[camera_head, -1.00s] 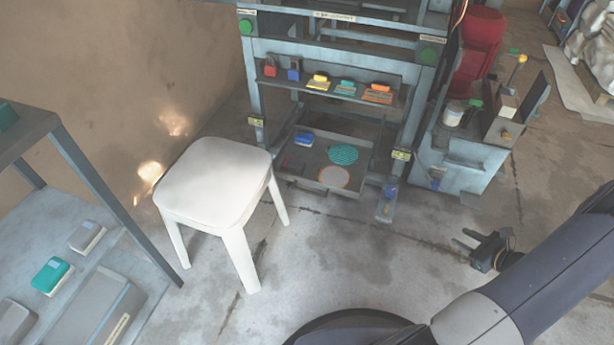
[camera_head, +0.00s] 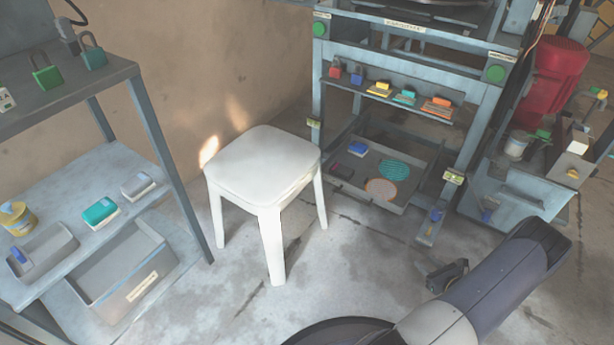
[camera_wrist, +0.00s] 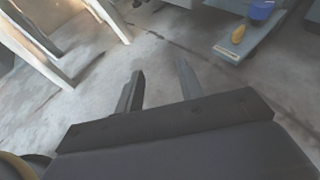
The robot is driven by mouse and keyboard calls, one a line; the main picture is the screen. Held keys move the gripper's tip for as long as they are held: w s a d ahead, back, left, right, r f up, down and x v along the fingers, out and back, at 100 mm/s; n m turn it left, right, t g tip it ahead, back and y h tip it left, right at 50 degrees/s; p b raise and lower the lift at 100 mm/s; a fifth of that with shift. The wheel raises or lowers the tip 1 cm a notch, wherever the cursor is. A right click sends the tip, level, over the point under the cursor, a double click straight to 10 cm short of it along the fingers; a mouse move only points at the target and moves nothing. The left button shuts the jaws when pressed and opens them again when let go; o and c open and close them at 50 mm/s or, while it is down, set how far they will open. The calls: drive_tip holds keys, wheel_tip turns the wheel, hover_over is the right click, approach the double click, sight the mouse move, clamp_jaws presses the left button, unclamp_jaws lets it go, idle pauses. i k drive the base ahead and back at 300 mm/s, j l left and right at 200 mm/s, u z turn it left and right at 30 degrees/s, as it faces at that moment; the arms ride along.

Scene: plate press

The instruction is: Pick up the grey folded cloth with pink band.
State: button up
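I cannot make out a grey folded cloth with a pink band in any view. A small grey block-like item (camera_head: 137,186) lies on the left bench's lower shelf, but no pink band shows on it. My gripper (camera_wrist: 158,88) is open and empty in the wrist view, its two dark fingers apart over bare concrete floor. In the head view my gripper (camera_head: 447,274) is low at the right, partly behind my arm, well away from the shelves.
A white stool (camera_head: 262,168) stands mid-floor. The left bench (camera_head: 75,235) holds a teal item (camera_head: 100,212), a yellow tub (camera_head: 16,217) and grey bins. The press frame (camera_head: 318,100) has a low tray (camera_head: 400,207). A side cabinet (camera_head: 515,205) stands right. Floor in front is clear.

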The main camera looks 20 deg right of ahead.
sight(336, 170)
drive_tip(key=i+l+u, duration=0.2)
drive_tip(key=u, duration=0.15)
drive_tip(key=i+l+u, duration=0.15)
drive_tip(key=l+u, duration=0.25)
drive_tip(key=i+l+u, duration=0.1)
drive_tip(key=l+u, duration=0.25)
drive_tip(key=i+l, duration=0.1)
drive_tip(key=l, duration=0.65)
drive_tip(key=i, duration=0.05)
